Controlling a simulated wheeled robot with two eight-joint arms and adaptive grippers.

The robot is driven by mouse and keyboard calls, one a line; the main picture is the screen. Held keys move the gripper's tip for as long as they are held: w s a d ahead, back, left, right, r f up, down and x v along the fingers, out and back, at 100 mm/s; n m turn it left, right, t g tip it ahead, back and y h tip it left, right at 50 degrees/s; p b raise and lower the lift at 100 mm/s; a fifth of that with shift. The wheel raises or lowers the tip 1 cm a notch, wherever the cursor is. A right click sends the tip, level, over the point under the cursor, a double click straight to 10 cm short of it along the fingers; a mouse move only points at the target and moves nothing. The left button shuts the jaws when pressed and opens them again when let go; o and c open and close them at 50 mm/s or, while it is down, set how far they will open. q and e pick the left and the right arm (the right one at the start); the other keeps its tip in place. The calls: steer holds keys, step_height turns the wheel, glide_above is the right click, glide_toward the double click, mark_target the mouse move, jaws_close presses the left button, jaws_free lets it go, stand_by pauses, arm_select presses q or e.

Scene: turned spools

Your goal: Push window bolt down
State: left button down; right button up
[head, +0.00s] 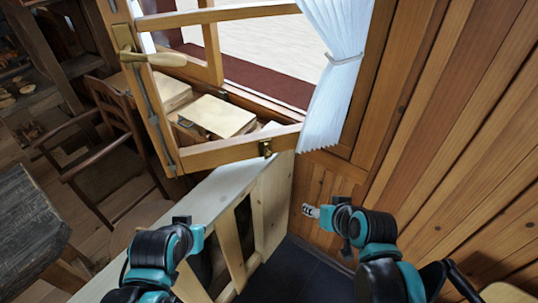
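The wooden window sash (225,152) stands swung open on the left. A small brass fitting (265,148) that looks like the window bolt sits on its bottom rail; I cannot tell its position. A brass lever handle (153,59) and a grey metal rod (152,112) are on the sash's left upright. My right gripper (311,211) points left, below and right of the brass fitting and apart from it; its fingers are too small to read.
A white tied curtain (337,65) hangs right of the sash. A pale wooden railing (250,215) stands between my arms and the sash. Plank wall (450,130) closes the right side. A chair (105,150) and a dark table (28,220) are at the left.

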steer(key=w+a+t+y, duration=0.25)
steer(key=w+a, duration=0.35)
steer(key=w, duration=0.3)
steer(key=m+t+y, duration=0.2)
steer(key=y, duration=0.2)
glide_toward(270, 155)
steer(key=w+a, duration=0.1)
steer(key=w, duration=0.1)
steer(key=shift+m+h, duration=0.25)
steer(key=shift+m, duration=0.05)
steer(key=x, duration=0.5)
steer(key=b+x, duration=0.1)
steer(key=x, duration=0.2)
steer(key=shift+w+a+f, duration=0.1)
steer(key=shift+a+f, duration=0.15)
steer(key=shift+f, duration=0.1)
